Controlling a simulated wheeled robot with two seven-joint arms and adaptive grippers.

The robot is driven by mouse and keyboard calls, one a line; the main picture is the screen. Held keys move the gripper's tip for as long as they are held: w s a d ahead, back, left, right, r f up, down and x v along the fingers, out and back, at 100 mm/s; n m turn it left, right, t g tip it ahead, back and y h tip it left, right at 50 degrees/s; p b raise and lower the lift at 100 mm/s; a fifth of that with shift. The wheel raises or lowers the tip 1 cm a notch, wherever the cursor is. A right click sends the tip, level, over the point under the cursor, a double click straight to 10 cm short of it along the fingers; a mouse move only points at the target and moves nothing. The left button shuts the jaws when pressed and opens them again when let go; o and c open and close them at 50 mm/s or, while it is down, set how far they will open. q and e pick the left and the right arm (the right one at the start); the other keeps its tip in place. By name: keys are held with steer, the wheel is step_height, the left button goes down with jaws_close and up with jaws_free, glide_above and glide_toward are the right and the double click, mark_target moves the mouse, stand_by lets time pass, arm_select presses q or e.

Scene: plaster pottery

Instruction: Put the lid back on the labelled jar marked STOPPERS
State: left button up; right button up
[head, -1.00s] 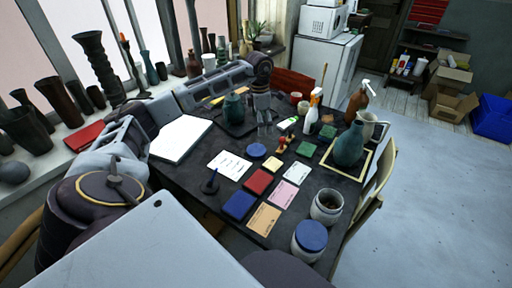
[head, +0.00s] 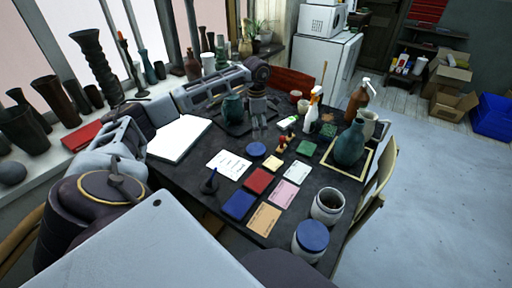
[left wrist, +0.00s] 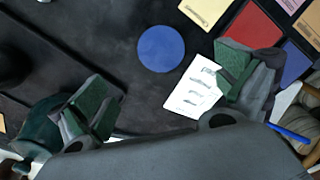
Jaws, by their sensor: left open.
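A flat round blue lid (head: 256,149) lies on the dark table, apart from the jars; it also shows in the left wrist view (left wrist: 161,48). A pale jar without a lid (head: 327,208) stands at the near right of the table, its mouth open. Close to it stands a similar jar (head: 310,240) with a blue lid on. I cannot read a label on either jar. My left gripper (head: 258,128) hangs over the table, behind the loose lid; in the left wrist view its fingers (left wrist: 168,95) are spread apart with no lid between them. My right gripper is out of view.
A teal pot (head: 233,108) stands close beside my left gripper. Cards, red and blue blocks (head: 239,205) and a white sheet (head: 228,164) lie around the lid. A teal vase (head: 350,144) and spray bottles stand at the right and back.

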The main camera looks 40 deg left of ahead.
arm_select(q)
glide_above(256, 149)
step_height(256, 149, down, 4)
steer(key=shift+w+f, duration=0.15)
steer(key=shift+f, duration=0.55)
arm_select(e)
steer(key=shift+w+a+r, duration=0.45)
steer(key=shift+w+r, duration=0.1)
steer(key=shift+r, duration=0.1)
arm_select(q)
steer(key=shift+f, duration=0.1)
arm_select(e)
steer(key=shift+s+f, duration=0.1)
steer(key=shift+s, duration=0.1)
arm_select(q)
steer(key=shift+f+b, duration=0.3)
steer(key=shift+f, duration=0.35)
step_height(256, 149, down, 3)
steer(key=shift+f, duration=0.35)
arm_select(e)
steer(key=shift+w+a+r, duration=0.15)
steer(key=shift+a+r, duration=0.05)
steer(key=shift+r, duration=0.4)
arm_select(q)
steer(key=shift+c, duration=0.4)
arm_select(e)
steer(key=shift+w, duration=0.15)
